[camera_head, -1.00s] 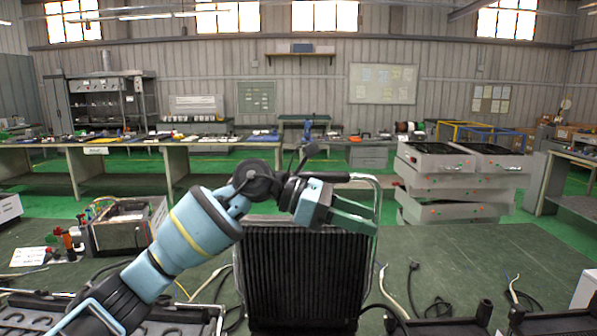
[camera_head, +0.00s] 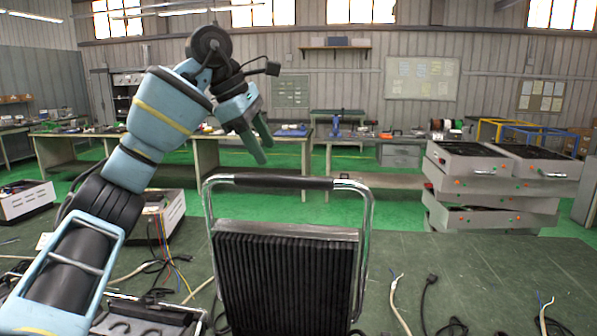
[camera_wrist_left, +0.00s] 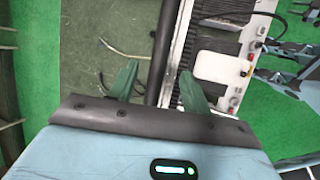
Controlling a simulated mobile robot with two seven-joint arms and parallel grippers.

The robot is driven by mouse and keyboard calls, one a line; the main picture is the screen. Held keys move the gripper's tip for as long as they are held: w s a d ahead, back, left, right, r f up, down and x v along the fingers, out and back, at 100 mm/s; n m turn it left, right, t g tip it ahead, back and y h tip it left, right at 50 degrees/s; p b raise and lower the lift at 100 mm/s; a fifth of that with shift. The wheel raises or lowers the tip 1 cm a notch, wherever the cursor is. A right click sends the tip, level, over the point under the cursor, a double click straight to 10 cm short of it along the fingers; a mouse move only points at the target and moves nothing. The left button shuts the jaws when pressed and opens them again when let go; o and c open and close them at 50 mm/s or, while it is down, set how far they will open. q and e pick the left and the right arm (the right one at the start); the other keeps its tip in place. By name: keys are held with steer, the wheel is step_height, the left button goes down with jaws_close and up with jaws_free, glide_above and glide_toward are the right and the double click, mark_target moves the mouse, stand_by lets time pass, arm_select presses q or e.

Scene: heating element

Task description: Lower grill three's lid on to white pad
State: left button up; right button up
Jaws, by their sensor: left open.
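Grill three's lid (camera_head: 285,275) stands raised in the middle of the head view, its black ribbed face toward me. A chrome frame with a black handle grip (camera_head: 285,183) rises above its top edge. My left gripper (camera_head: 261,150) is open and empty, above and behind the handle in the picture, with green fingers pointing down. In the left wrist view a dark bar (camera_wrist_left: 164,45), likely the handle, runs between the two fingers without visible contact. My right gripper is not in view.
Cables (camera_head: 430,300) lie on the green table right of the lid. A grey stacked cabinet (camera_head: 490,200) and long benches stand behind.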

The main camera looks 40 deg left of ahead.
mark_target(278, 175)
arm_select(q)
steer(key=shift+x, duration=3.75)
steer(key=shift+s, duration=0.15)
jaws_close()
